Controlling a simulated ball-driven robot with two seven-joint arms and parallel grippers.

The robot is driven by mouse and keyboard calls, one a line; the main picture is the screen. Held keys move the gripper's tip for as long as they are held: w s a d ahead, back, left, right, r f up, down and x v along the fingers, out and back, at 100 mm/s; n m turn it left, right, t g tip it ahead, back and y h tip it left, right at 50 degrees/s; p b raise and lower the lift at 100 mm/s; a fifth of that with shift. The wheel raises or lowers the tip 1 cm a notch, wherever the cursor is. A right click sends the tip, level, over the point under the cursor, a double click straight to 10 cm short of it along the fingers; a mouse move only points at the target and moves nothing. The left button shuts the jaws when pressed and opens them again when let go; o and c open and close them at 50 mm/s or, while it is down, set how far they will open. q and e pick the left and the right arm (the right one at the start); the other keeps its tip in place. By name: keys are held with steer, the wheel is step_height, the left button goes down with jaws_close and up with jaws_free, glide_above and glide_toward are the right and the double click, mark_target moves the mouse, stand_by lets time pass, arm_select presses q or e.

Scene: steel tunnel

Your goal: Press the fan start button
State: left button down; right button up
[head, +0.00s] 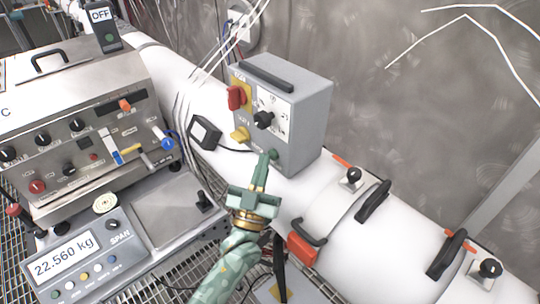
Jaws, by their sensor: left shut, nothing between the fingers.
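A grey control box (305,95) sits on the white pipe. Its front carries a red knob (236,97), a yellow knob (240,134), a black rotary knob (263,119) and a small green button (274,154) near the bottom. I cannot read which control is labelled fan start. My left gripper (263,160) is shut and empty, with its fingertips right beside the green button. I cannot tell whether they touch it. My right gripper is not in view.
A metal panel with knobs and levers (75,125) stands at the left. A scale reading 22.560 kg (65,256) is in front of it. The white pipe (375,240) has black handles and orange clips.

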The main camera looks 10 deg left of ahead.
arm_select(q)
steer(key=shift+w+d, duration=0.1)
steer(key=shift+s+a+p, duration=0.3)
steer(key=shift+s+a, duration=0.1)
steer(key=shift+s, duration=0.15)
steer(key=shift+a, duration=0.1)
steer(key=s+a+p, duration=0.1)
steer(key=s+a, duration=0.1)
steer(key=s, duration=0.1)
steer(key=s+a+p, duration=0.1)
steer(key=shift+s+a+p, duration=0.25)
steer(key=shift+s+p, duration=0.05)
steer(key=shift+s, duration=0.05)
stand_by(0.7)
